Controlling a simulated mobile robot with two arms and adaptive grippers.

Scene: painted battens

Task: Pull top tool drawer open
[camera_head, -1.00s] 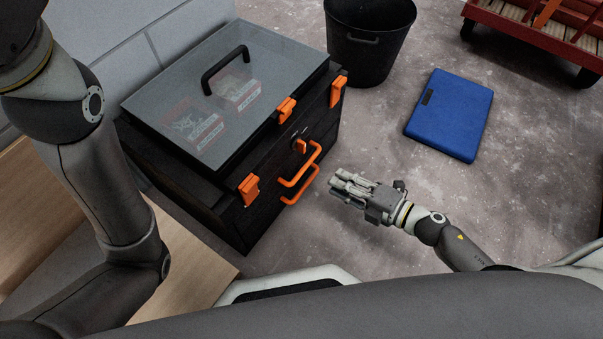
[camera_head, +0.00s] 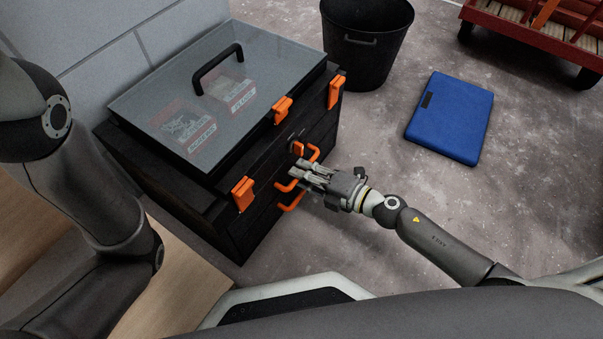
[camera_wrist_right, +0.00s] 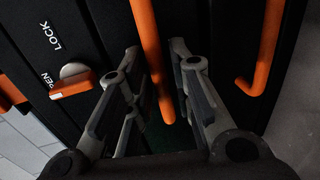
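The black tool box (camera_head: 226,240) stands at the left with its drawers shut. The orange top drawer handle (camera_head: 286,186) is partly hidden behind my right gripper (camera_head: 302,172). In the right wrist view, this handle (camera_wrist_right: 146,45) runs between the two fingers of my right gripper (camera_wrist_right: 155,62). The fingers are apart, with gaps beside the bar, so the gripper is open around it. The lower drawer handle (camera_head: 290,204) is just below; it also shows in the right wrist view (camera_wrist_right: 262,60). My left gripper is out of view.
An orange lock lever (camera_wrist_right: 72,88) sits beside the words OPEN and LOCK. The box has a clear lid (camera_head: 190,80) with orange latches. A black bucket (camera_head: 365,50), a blue case (camera_head: 450,118) and a red cart (camera_head: 530,35) stand beyond.

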